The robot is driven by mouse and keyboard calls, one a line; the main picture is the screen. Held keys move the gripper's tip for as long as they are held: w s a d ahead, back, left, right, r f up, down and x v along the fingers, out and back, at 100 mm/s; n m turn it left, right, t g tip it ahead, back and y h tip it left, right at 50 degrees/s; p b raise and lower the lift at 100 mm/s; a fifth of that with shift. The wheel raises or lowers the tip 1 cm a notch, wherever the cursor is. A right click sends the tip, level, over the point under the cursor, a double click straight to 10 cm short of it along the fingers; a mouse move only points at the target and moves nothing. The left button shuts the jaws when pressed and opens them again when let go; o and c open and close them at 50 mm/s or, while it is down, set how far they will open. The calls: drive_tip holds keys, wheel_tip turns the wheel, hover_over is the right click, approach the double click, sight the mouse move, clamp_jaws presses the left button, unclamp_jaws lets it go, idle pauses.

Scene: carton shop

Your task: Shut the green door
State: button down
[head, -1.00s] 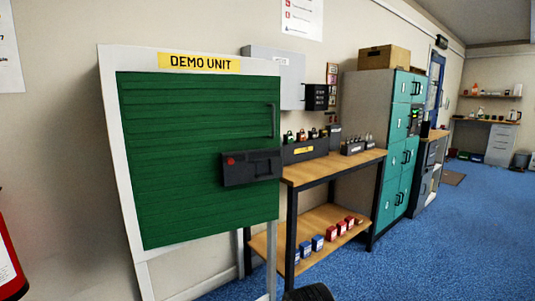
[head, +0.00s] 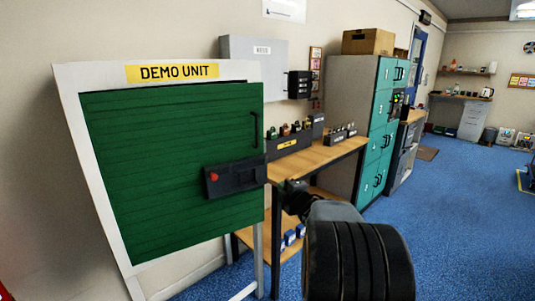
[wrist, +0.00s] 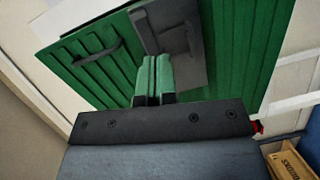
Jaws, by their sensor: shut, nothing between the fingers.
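The green door (head: 165,165) hangs in the white frame of the demo unit at the left of the head view. Its right edge hides the frame's right upright, so it appears to stand somewhat out from the frame; the gap itself is not visible. It carries a black handle (head: 254,130) and a dark lock box (head: 235,178) with a red spot. My gripper (head: 290,190) is just right of the door's lower right part in the head view. In the wrist view its fingers (wrist: 153,80) are together and empty, in front of the door (wrist: 240,50); contact cannot be told.
A wooden workbench (head: 320,156) with padlocks on racks stands right of the door, behind my arm. A grey cabinet with teal doors (head: 372,150) stands beyond it. A grey wall box (head: 255,65) hangs above the bench.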

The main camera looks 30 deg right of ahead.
drive_tip(key=d+r+n+t+y, duration=0.1)
drive_tip(key=r+n, duration=0.1)
drive_tip(key=n+p, duration=0.1)
drive_tip(key=p, duration=0.3)
approach(265, 163)
drive_tip(key=shift+y, duration=0.3)
drive_tip(key=w, duration=0.7)
drive_tip(key=shift+w+d, duration=0.25)
drive_tip(key=shift+d, duration=0.05)
